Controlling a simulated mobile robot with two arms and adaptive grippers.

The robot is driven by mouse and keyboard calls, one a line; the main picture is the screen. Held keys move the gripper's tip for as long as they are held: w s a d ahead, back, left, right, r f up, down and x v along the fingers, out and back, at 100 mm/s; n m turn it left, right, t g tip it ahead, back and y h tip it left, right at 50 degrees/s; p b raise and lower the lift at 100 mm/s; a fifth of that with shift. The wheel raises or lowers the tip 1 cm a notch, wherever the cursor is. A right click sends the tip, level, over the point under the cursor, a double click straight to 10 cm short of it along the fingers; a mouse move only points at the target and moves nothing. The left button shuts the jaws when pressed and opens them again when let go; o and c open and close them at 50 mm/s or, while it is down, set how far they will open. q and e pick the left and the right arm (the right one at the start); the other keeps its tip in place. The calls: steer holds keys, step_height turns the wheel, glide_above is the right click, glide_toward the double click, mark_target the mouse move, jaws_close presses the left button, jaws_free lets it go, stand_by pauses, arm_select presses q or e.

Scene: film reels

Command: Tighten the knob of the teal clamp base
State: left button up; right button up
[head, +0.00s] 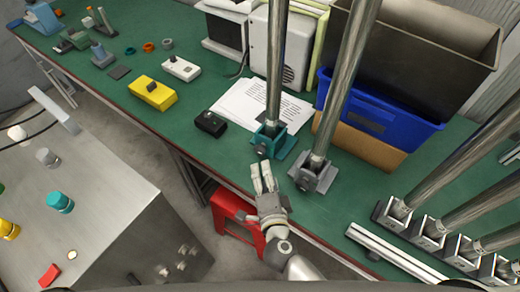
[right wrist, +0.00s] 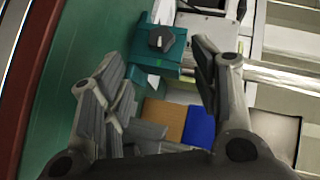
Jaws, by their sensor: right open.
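The teal clamp base (head: 281,142) stands near the front edge of the green bench and holds an upright metal pole (head: 275,70). Its dark knob (head: 262,149) faces the front edge. In the right wrist view the teal clamp base (right wrist: 174,57) lies beyond the fingertips, with the dark knob (right wrist: 161,40) showing a pale mark. My right gripper (head: 262,166) is open and empty, just in front of the knob and apparently apart from it. In the right wrist view its fingers (right wrist: 160,58) are spread either side of the clamp base. My left gripper is not in view.
A grey clamp base (head: 313,173) with its own pole stands close on the right. A black box (head: 211,124) and paper sheets (head: 258,104) lie to the left and behind. A blue bin (head: 375,125) stands behind right. A red stool (head: 232,217) is below the bench edge.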

mark_target(260, 153)
steer(key=x, duration=0.9)
steer(key=shift+w+b, duration=0.2)
steer(key=shift+b, duration=0.15)
steer(key=c, duration=1)
steer(key=m+t+b, duration=0.1)
steer(key=b, duration=0.2)
steer(key=shift+f, duration=0.4)
steer(key=shift+c, duration=0.2)
steer(key=shift+r+t+y+b, duration=0.15)
steer(key=shift+t+y+b, duration=0.2)
steer(key=shift+b, duration=0.35)
steer(key=o, duration=1)
steer(key=shift+r, duration=0.1)
steer(key=shift+o, duration=0.2)
